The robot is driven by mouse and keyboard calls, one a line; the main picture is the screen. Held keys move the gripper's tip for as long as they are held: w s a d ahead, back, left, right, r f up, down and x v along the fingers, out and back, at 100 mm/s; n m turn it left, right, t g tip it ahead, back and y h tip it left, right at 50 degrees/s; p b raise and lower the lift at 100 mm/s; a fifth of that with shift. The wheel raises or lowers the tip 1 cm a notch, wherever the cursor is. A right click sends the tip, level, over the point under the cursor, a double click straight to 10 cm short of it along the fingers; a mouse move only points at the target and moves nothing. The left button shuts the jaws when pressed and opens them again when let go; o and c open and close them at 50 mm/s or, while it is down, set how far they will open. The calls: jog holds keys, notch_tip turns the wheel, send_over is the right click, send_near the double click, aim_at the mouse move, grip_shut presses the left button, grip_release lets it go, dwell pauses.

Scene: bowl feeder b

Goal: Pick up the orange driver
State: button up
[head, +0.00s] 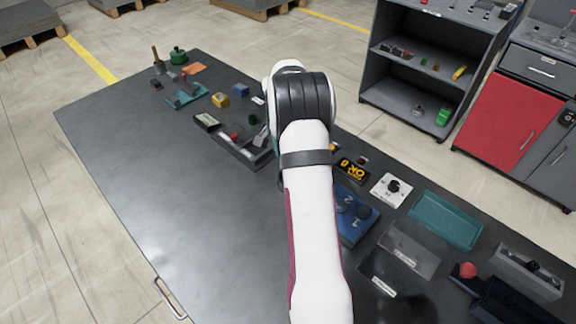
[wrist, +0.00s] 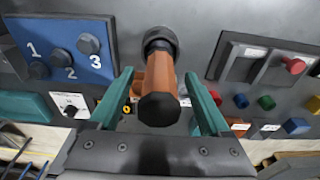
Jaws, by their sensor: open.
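The orange driver (wrist: 159,74) is in the middle of the wrist view. It has an orange body, a dark end facing the camera and a black collar at its far end. My gripper (wrist: 158,76) is open, with one teal finger on each side of the driver. A gap shows beside the fingers; whether either touches it I cannot tell. In the head view my arm hides the driver and nearly all of the gripper.
A blue panel with numbered knobs (wrist: 67,38) lies left of the driver in the wrist view. A grey fixture with a red knob (wrist: 247,66) lies to its right. Small coloured blocks lie beyond. The dark table (head: 150,170) is clear at its front left.

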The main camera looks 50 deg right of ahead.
jog(key=f, duration=0.2)
jog(key=shift+d+f, duration=0.2)
jog(key=shift+f, duration=0.15)
jog(key=shift+r, duration=0.1)
grip_shut()
